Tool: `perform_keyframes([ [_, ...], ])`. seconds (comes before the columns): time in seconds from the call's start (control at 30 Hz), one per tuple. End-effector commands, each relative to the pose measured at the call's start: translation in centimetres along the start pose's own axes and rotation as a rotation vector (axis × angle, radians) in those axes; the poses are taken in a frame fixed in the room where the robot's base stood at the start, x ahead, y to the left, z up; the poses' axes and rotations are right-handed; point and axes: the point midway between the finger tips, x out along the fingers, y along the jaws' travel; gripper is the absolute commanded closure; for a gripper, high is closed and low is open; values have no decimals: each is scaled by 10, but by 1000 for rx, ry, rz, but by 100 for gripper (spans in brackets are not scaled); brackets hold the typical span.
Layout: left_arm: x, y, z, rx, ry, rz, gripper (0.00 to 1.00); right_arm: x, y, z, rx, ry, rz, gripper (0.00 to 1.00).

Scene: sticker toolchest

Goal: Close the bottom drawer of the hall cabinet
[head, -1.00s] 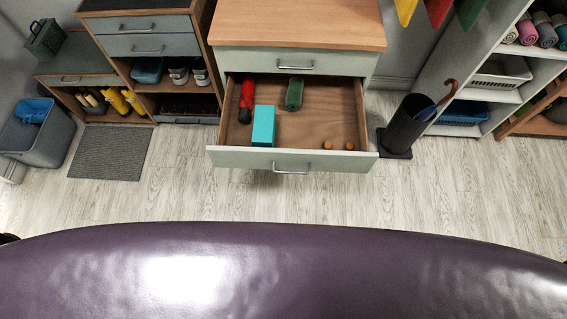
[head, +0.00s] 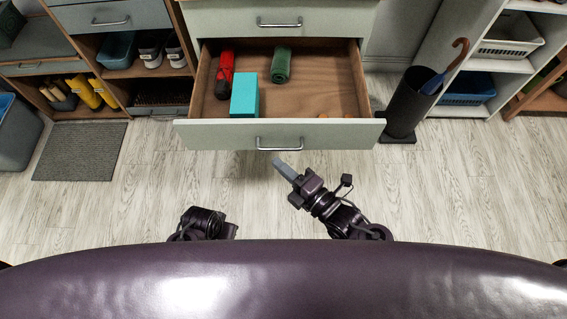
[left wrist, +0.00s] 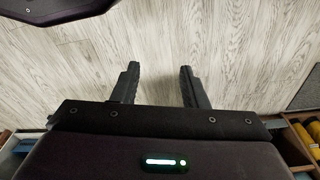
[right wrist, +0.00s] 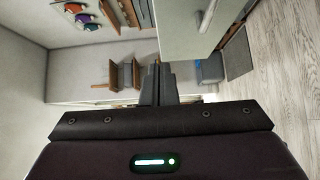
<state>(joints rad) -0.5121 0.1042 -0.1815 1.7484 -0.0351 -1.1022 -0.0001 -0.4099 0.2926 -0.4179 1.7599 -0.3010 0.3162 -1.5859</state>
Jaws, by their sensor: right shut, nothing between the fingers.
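The hall cabinet (head: 250,21) stands ahead with its bottom drawer (head: 230,135) pulled far out. The drawer front is pale grey-green with a metal bar handle (head: 280,143). Inside lie a red umbrella (head: 224,75), a teal box (head: 245,95) and a green roll (head: 281,65). My right gripper (head: 279,163) is shut and empty, just in front of the drawer front below the handle; I cannot tell whether it touches. It also shows in the right wrist view (right wrist: 157,75). My left gripper (left wrist: 160,75) is open and empty above the floor in the left wrist view.
A dark umbrella stand (head: 408,105) stands close right of the drawer. A grey mat (head: 80,151) lies on the floor at left, by a shoe shelf (head: 150,80). White shelves (head: 470,60) stand at right. The floor before the drawer is clear apart from my arms.

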Motion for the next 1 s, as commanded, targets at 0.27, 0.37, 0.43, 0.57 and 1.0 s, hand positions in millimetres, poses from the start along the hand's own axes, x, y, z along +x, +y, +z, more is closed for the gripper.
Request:
perform_keyframes([
  [0.27, -14, 2, -5, 6, -1, 3, 60, 62, 0, 0, 4, -2, 3, 100],
  [0.37, -19, 3, -6, 8, -3, 4, 60, 80, -1, 4, 2, -2, 1, 100],
  [0.43, -22, 3, -6, 9, -3, 4, 60, 86, -1, 14, 0, -3, 0, 100],
  [0.57, -25, 4, -5, 11, -10, 5, 60, 96, -1, 23, 2, -2, -1, 100],
  [1.0, -30, 5, -7, 12, -7, 6, 60, 101, -1, 29, 3, 0, -3, 100],
])
